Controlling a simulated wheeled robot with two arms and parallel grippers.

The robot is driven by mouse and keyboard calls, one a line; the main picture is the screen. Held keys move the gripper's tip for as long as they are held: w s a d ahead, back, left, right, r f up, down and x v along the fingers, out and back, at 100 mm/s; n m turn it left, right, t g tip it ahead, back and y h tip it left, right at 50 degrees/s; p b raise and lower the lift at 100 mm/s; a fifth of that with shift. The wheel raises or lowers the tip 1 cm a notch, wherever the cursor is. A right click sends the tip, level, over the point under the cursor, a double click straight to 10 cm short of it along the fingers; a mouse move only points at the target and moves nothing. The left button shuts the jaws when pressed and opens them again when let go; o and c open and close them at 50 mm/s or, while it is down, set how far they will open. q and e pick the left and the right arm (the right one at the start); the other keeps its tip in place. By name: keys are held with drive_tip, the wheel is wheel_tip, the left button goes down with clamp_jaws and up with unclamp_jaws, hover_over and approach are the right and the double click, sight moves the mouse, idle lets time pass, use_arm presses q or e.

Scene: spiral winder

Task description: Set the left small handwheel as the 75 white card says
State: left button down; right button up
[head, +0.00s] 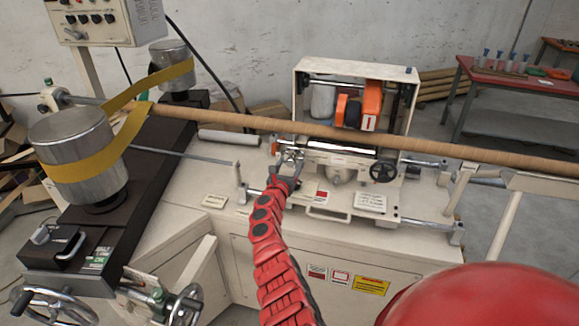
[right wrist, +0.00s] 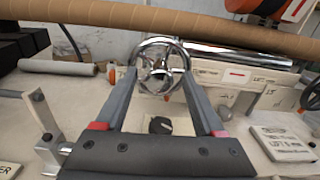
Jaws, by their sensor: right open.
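A small chrome handwheel (head: 291,155) is on the left front of the machine head. In the right wrist view the handwheel (right wrist: 160,65) has a spoked rim and stands upright between the fingertips. My right gripper (head: 284,172) is open, and its fingers (right wrist: 159,78) point at the wheel, one at each side; I cannot tell whether they touch it. A second small handwheel, black (head: 383,172), is on the right of the head. A white card (head: 370,203) lies on the bed in front, also in the right wrist view (right wrist: 285,145); its print is mostly unreadable. My left gripper is not in view.
A long brown tube (head: 250,122) crosses above the handwheel. A black knob (right wrist: 160,126) is below the wheel, between the fingers. Another card (head: 214,201) lies to the left. Larger chrome handwheels (head: 50,306) are at lower left. A red table (head: 510,85) stands behind.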

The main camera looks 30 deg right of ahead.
clamp_jaws()
idle(0.4)
drive_tip(key=m+b, duration=0.1)
drive_tip(key=m, duration=0.1)
drive_tip(key=m+b, duration=0.1)
drive_tip(key=m, duration=0.1)
drive_tip(key=shift+f+m+b, duration=0.2)
drive_tip(key=shift+m+b, duration=0.15)
drive_tip(key=shift+m, duration=0.05)
drive_tip(key=m+b, duration=0.2)
drive_tip(key=m, duration=0.1)
drive_tip(key=shift+f+m, duration=0.1)
drive_tip(key=shift+m, duration=0.2)
drive_tip(key=m+b, duration=0.5)
drive_tip(key=shift+s, duration=0.1)
drive_tip(key=shift+m+b, duration=1.1)
drive_tip(key=shift+m, duration=0.2)
drive_tip(key=shift+r, duration=0.2)
